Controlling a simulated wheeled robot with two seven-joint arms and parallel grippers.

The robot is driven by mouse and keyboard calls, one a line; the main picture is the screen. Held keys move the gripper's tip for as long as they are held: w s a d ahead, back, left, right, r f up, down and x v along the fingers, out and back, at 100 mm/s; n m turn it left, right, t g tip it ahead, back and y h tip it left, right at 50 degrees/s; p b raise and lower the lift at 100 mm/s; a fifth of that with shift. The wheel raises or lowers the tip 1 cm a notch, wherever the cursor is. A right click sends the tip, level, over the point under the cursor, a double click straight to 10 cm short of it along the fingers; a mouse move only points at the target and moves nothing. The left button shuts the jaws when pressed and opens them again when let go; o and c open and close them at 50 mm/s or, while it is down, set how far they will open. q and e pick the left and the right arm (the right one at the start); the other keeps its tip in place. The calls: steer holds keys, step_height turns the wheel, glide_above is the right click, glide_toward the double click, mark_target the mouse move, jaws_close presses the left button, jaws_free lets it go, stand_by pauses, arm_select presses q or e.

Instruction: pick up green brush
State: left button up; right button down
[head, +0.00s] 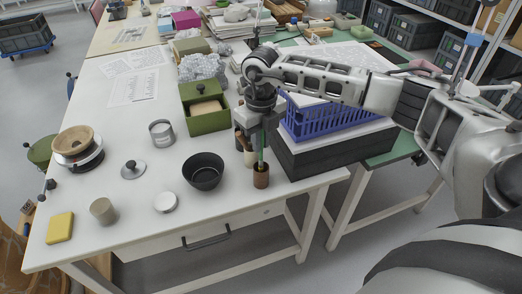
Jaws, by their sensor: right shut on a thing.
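The green brush (261,153) shows as a thin, upright green handle at the right part of the white table. Its lower end goes down into a small brown cup (261,176), so that end is hidden. My right gripper (259,132) comes down from above and is shut on the brush's upper part, which the jaws partly hide. My left gripper is not in view.
A black bowl (203,171) stands just left of the cup. A dark box (325,153) with a blue rack (335,119) stands close on the right. A green box (207,120) is behind the bowl. The table's front edge is near the cup.

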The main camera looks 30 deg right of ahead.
step_height(320, 180, up, 14)
steer(key=shift+f+b, duration=0.25)
steer(key=shift+b, duration=0.2)
